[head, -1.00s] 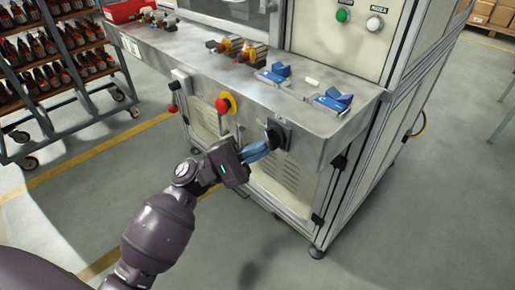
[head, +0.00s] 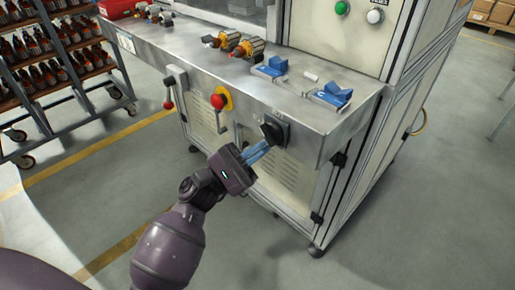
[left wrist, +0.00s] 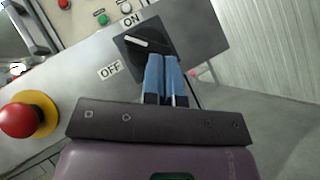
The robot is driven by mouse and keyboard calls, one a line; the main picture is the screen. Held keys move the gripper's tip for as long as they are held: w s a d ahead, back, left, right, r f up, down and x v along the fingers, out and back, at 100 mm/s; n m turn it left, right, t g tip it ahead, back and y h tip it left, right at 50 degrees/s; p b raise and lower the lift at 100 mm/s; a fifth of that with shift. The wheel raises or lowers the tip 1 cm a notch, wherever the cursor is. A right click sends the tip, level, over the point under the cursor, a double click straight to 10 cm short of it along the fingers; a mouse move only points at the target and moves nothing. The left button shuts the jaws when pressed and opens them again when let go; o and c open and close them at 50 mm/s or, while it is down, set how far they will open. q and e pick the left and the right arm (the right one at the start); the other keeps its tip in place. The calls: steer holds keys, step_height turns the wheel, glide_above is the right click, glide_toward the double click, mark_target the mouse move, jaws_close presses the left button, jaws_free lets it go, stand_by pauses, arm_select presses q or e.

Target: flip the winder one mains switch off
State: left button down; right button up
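The mains switch is a black rotary knob on a black square plate (head: 281,124) on the front of the grey winder bench. In the left wrist view the knob (left wrist: 139,43) has a white line lying nearly level, between the ON label (left wrist: 131,20) above and the OFF label (left wrist: 110,70) at lower left. I cannot tell its exact setting. My left gripper (head: 262,149) has blue fingers pressed together, with nothing seen between them. Its tips (left wrist: 162,58) are just in front of the plate's lower edge; contact cannot be told. My right gripper is not in view.
A red emergency button on a yellow base (head: 219,100) is left of the switch. A red-knobbed lever (head: 168,103) is farther left. Blue fixtures (head: 331,95) and wound armatures (head: 247,48) sit on the bench top (head: 190,62). Floor in front is clear.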

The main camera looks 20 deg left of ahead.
arm_select(q)
steer(key=shift+s+d+f+n+t+y+b, duration=0.1)
steer(key=shift+d+n+t+y+b, duration=0.15)
steer(key=shift+n+t+y, duration=0.65)
steer(key=shift+s+d+n+t+y+b, duration=0.1)
steer(key=shift+d+n+t+y+b, duration=0.15)
steer(key=shift+n+t, duration=1.2)
steer(key=shift+n, duration=0.45)
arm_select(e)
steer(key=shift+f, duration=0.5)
